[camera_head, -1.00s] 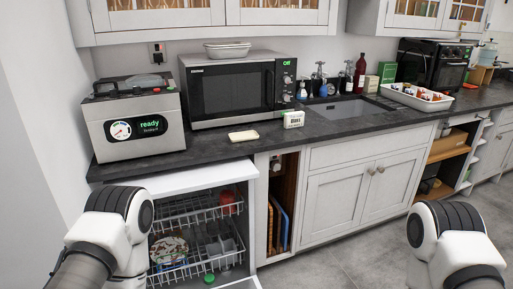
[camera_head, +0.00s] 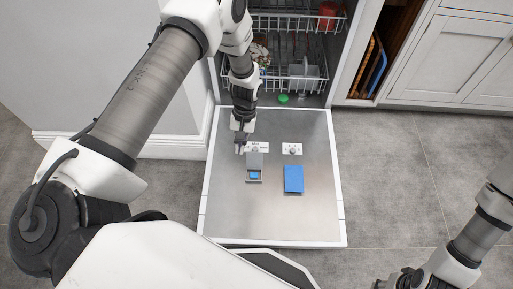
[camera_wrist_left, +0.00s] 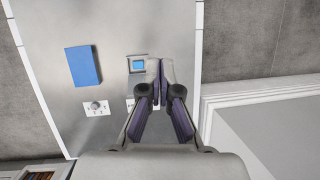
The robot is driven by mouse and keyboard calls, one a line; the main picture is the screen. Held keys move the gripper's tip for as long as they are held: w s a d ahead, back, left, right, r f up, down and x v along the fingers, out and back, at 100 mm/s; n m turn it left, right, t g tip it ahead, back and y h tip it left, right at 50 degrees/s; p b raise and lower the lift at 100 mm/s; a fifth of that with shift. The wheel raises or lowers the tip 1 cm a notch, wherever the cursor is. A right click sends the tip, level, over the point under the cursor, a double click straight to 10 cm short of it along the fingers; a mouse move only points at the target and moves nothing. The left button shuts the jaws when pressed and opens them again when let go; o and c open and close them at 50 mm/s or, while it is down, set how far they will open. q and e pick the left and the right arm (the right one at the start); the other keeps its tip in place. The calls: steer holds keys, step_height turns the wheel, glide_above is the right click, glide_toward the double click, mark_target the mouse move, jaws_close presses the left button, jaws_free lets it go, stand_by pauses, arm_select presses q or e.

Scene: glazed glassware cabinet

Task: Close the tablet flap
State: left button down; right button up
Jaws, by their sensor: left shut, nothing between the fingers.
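The dishwasher's tablet compartment (camera_head: 254,176) is a small square recess in the lowered door, with a blue tablet in it. Its grey flap (camera_head: 255,160) appears raised at the side nearer the racks, so the recess is uncovered. My left gripper (camera_head: 240,149) is shut and empty, just left of the flap and on its rack side. In the left wrist view, my left gripper's fingertips (camera_wrist_left: 155,82) are beside the compartment (camera_wrist_left: 137,65) and hide most of the flap; I cannot tell whether they touch it. My right gripper (camera_head: 388,282) is partly visible at the bottom edge, away from the door.
The open dishwasher door (camera_head: 230,215) lies flat. A blue rectangular piece (camera_head: 293,179) and a small knob (camera_head: 292,149) are right of the compartment. Wire racks (camera_head: 290,80) stand behind. A white skirting board (camera_head: 150,145) is left of the door.

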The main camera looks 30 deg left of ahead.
arm_select(q)
steer(key=t+b, duration=0.2)
steer(key=b, duration=1.1)
glide_above(254, 160)
steer(key=w+a, duration=0.2)
steer(key=w, duration=0.2)
step_height(254, 160, down, 9)
steer(key=w+a+f+n+t+b, duration=0.1)
steer(key=w+f+b, duration=0.35)
steer(key=b, duration=0.35)
steer(key=f+b, duration=0.1)
steer(key=f, duration=0.2)
steer(key=s+f+b, duration=0.1)
steer(key=f+b, duration=0.1)
steer(key=f, duration=0.1)
steer(key=s+f+b, duration=0.1)
steer(key=f, duration=0.3)
steer(key=shift+b, duration=0.35)
steer(key=s, duration=0.1)
steer(key=s+d+r, duration=0.1)
steer(key=s+r+b, duration=0.1)
steer(key=shift+d+r, duration=0.1)
steer(key=shift+d, duration=0.25)
arm_select(e)
step_height(254, 160, down, 31)
steer(key=shift+w+d, duration=0.3)
steer(key=shift+s+r, duration=0.1)
steer(key=shift+r, duration=0.05)
